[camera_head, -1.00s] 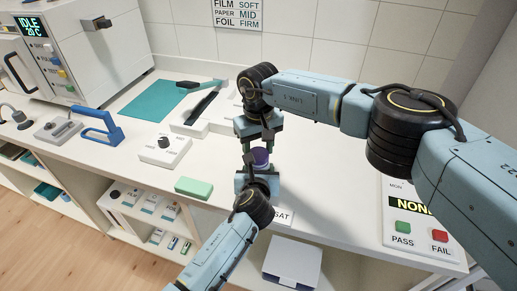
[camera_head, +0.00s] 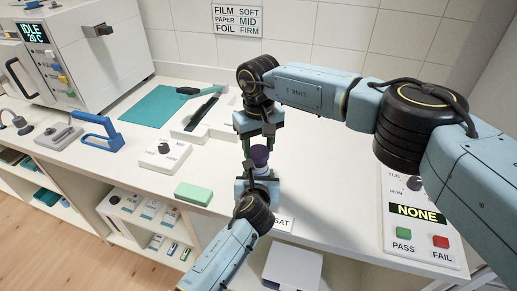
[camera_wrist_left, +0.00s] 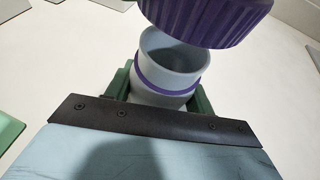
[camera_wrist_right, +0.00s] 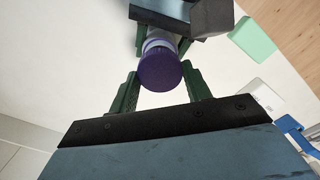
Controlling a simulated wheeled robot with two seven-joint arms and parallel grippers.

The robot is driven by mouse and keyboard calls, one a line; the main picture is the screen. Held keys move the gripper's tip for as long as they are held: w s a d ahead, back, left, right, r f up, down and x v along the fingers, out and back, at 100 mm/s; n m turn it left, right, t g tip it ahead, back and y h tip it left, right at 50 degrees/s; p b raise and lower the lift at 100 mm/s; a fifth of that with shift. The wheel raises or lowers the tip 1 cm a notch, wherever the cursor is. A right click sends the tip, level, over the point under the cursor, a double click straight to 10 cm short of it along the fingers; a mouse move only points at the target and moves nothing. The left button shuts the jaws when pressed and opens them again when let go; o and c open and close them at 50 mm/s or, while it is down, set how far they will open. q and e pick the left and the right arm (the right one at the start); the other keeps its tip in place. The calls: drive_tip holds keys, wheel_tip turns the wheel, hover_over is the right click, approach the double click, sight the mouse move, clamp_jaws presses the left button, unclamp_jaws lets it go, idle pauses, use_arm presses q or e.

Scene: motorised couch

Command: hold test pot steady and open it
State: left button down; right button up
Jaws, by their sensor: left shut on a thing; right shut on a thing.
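The test pot is a pale grey-blue cylinder with a purple band; its body (camera_wrist_left: 165,85) shows in the left wrist view with its mouth uncovered. My left gripper (camera_head: 259,178) is shut on the pot body, its green fingers on either side. The ribbed purple lid (camera_wrist_left: 205,20) is apart from the pot and hangs above its rim. My right gripper (camera_head: 258,143) is shut on the lid, which also shows from above between the green fingers in the right wrist view (camera_wrist_right: 160,70). The inside of the pot is partly shadowed.
A green block (camera_head: 193,194) and a white dial box (camera_head: 165,154) stand left of the grippers. A blue-handled tool (camera_head: 98,132) and teal mat (camera_head: 160,105) lie farther left. A PASS/FAIL panel (camera_head: 420,250) is at right. The counter's front edge is close below the left gripper.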

wheel_tip(320, 180, up, 3)
drive_tip(key=shift+f, duration=0.1)
use_arm(q)
drive_tip(key=shift+c, duration=2.3)
unclamp_jaws()
